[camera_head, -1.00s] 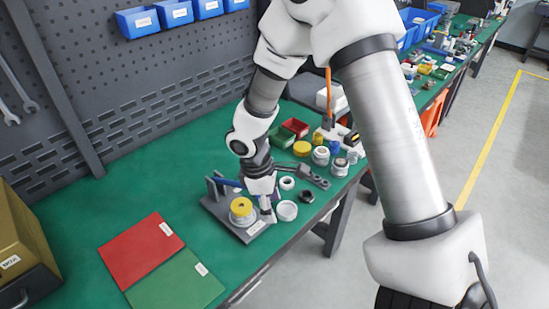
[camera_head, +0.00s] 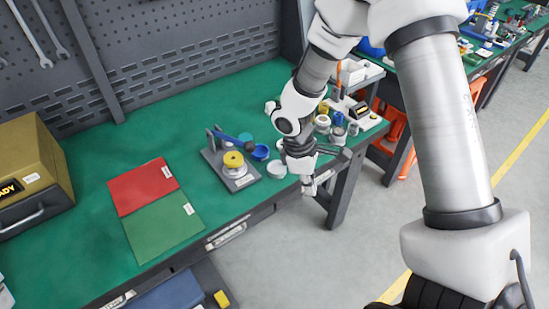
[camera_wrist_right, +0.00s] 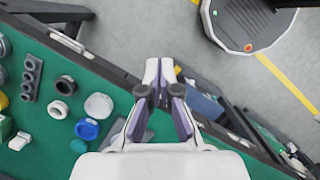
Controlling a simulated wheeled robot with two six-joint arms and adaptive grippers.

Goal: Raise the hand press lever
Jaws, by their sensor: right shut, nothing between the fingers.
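The hand press (camera_head: 243,182) stands on the green bench, a grey base with an upright post at its back. Its blue lever (camera_head: 228,139) runs rightward from the post; its exact angle is hard to judge. A yellow-topped round part (camera_head: 233,160) sits on the base. My right gripper (camera_head: 309,189) is to the right of the press, by the bench's front edge, apart from the lever. In the right wrist view its fingers (camera_wrist_right: 160,72) are closed together and empty. My left gripper is not in view.
A white cap (camera_head: 277,169) and a blue ring (camera_head: 260,152) lie between press and gripper. Several jars stand behind my right arm. A red mat (camera_head: 141,189) and green mat (camera_head: 165,222) lie left of the press. A brass-coloured box (camera_head: 38,165) stands far left.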

